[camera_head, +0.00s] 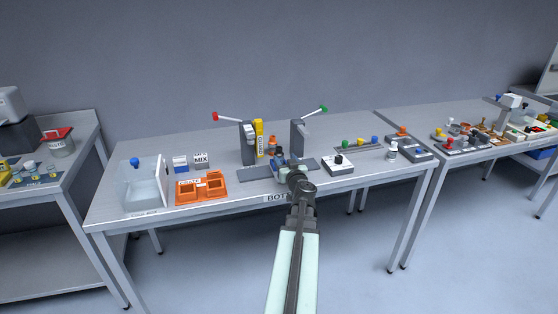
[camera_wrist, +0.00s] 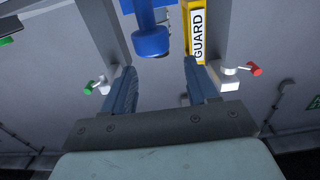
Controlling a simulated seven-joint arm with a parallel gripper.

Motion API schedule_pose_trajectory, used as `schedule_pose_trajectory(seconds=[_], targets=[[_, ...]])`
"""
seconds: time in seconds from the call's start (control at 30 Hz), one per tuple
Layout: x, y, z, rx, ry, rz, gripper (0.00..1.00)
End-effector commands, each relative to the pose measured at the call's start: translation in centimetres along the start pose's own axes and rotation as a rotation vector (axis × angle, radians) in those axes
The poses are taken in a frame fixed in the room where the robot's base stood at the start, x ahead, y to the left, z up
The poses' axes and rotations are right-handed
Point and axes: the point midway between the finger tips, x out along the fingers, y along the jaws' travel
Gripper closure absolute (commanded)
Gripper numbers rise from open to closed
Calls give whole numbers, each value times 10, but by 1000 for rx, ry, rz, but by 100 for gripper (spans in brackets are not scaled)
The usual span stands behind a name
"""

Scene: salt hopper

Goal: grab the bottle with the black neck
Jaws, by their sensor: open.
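My gripper (camera_head: 281,158) is open over the front middle of the bench in the head view, between two grey posts. Its two blue fingers also show in the wrist view (camera_wrist: 160,68), with nothing held between them. A blue cylindrical part (camera_wrist: 151,40) shows beyond the fingertips, apart from them. A small white bottle (camera_head: 392,152) stands upright at the bench's right, well away from my gripper; a darker band shows near its top. An orange object (camera_head: 272,144) stands behind my gripper, partly hidden. I cannot tell for sure which thing has the black neck.
A yellow GUARD piece (camera_head: 259,138) stands beside the left grey post (camera_head: 248,143); the right post (camera_head: 297,137) has a green-tipped lever. An orange tray (camera_head: 202,195) and clear bin (camera_head: 140,193) are left.

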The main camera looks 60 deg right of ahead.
Motion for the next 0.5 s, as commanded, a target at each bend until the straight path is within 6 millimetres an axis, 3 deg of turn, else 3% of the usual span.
schedule_pose_trajectory(seconds=[0.03,0.33,0.5], targets=[[11,1,0,0,0,0,42],[27,1,-1,1,0,0,42],[48,1,-2,1,1,-1,42]])
